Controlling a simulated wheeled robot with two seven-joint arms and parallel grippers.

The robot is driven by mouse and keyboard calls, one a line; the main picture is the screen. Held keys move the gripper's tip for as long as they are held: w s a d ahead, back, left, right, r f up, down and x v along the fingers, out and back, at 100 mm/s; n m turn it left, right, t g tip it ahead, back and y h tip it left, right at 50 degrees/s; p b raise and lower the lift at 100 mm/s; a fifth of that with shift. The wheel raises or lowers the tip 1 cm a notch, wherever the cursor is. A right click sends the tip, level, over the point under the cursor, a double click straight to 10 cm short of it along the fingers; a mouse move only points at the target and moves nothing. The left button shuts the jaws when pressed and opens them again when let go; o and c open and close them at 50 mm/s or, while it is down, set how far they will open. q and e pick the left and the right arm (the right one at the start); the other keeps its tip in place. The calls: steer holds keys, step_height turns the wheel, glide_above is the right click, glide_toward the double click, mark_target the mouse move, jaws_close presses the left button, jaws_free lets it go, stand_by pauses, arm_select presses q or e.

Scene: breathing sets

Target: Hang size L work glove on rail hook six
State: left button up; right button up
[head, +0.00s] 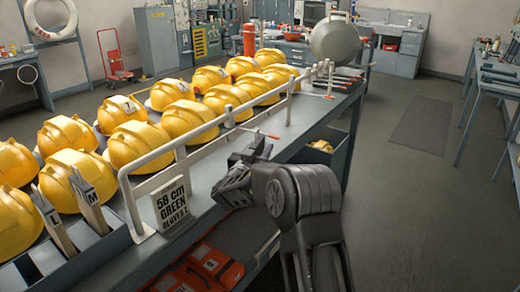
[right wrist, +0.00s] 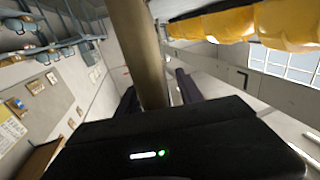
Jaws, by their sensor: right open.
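I cannot make out a size L glove for certain. A tag marked L (head: 54,219) stands beside a tag marked M (head: 86,199) in a tray at the front left. The pale rail (head: 180,153) runs along the table's right edge, and red-tipped hooks (head: 270,135) stick out from it. Which hook is six is not readable. My left gripper is out of view.
Rows of yellow helmets (head: 135,143) fill the table behind the rail. Orange items (head: 205,268) lie on a lower shelf. A grey bin (head: 337,160) hangs below the table edge.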

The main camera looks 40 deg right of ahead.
steer(key=shift+a, duration=0.1)
steer(key=b+v, duration=0.1)
steer(key=v, duration=0.6)
steer(key=shift+s+a+b, duration=0.25)
steer(key=shift+b, duration=0.1)
stand_by(0.3)
